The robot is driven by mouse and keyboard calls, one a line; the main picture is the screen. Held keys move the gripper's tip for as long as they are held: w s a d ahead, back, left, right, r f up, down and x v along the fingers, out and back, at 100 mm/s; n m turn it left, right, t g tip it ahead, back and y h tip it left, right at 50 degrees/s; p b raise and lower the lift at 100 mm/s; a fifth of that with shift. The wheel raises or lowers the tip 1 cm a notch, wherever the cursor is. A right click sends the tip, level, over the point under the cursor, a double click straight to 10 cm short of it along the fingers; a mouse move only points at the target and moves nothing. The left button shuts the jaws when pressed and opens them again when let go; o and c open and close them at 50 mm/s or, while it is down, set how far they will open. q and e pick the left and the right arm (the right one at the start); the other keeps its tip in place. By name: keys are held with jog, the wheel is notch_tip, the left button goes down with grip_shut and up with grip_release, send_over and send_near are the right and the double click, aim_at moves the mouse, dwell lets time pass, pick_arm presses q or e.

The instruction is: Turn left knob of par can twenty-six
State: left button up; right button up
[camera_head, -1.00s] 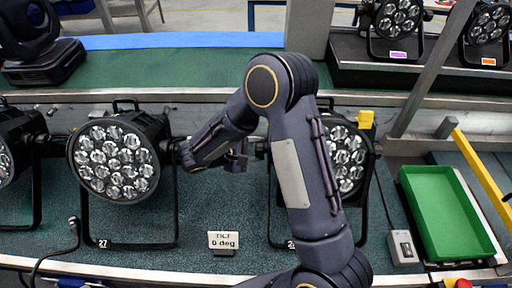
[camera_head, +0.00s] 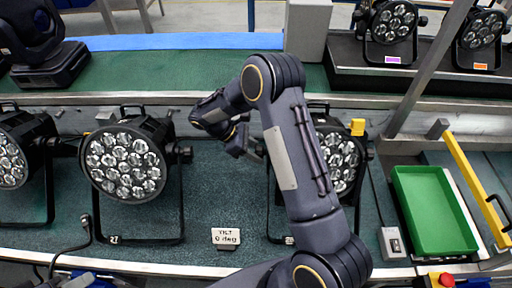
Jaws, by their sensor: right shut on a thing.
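Par can twenty-six (camera_head: 346,172) is the black light with many round lenses right of centre, partly hidden behind my right arm. Its number tag is mostly covered by the arm. My right gripper (camera_head: 254,149) is at the left side of this can, shut on its left knob. The knob itself is hidden by the fingers and too small to make out. The wrist is up and to the left of the fingers. A white card reading "TILT 0 deg" (camera_head: 226,236) stands on the bench in front, left of the can. My left gripper is not in view.
Par can 27 (camera_head: 125,165) stands left of my gripper, with another par can (camera_head: 12,160) at the far left. A green tray (camera_head: 432,212), a yellow handle bar (camera_head: 474,180) and a grey box (camera_head: 391,243) are on the right. The bench around the card is clear.

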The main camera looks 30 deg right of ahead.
jog(key=shift+n+g+y+p, duration=0.3)
jog(key=shift+n+g+y, duration=0.45)
jog(key=shift+g, duration=0.65)
jog(key=o, duration=1)
jog(key=shift+b+v, duration=1.05)
jog(key=shift+v, duration=2.85)
